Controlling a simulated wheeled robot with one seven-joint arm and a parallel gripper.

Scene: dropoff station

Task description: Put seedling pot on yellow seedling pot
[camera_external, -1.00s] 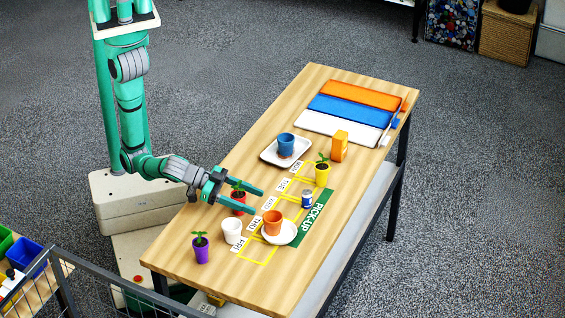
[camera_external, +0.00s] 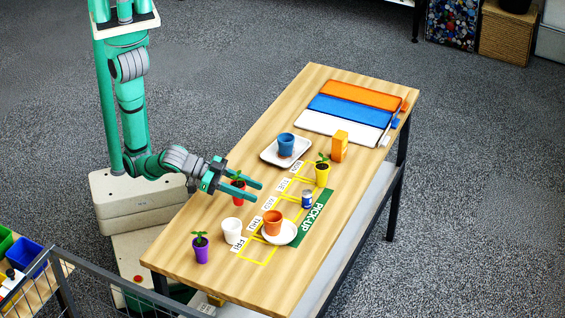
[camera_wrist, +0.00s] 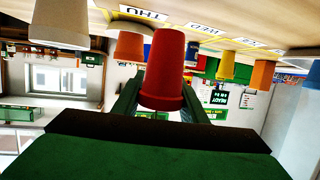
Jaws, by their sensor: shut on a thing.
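The seedling pot is red with a green sprout (camera_external: 238,196), near the left long side of the table. My gripper (camera_external: 257,192) is shut on it, one finger on each side. In the wrist view, which is upside down, the red pot (camera_wrist: 165,62) stands between the fingers (camera_wrist: 160,100). It appears just above the tabletop; the gap under it is hard to make out. The yellow seedling pot (camera_external: 322,178) stands upright farther back to the right, by the MON label, with a green sprout in it. My gripper is well apart from it.
A blue can (camera_external: 307,199), an orange cup (camera_external: 272,223) on a white saucer (camera_external: 290,234), a white cup (camera_external: 232,231) and a purple seedling pot (camera_external: 201,252) stand nearby. Behind are a blue cup (camera_external: 286,145) on a white tray (camera_external: 268,153) and an orange carton (camera_external: 340,147).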

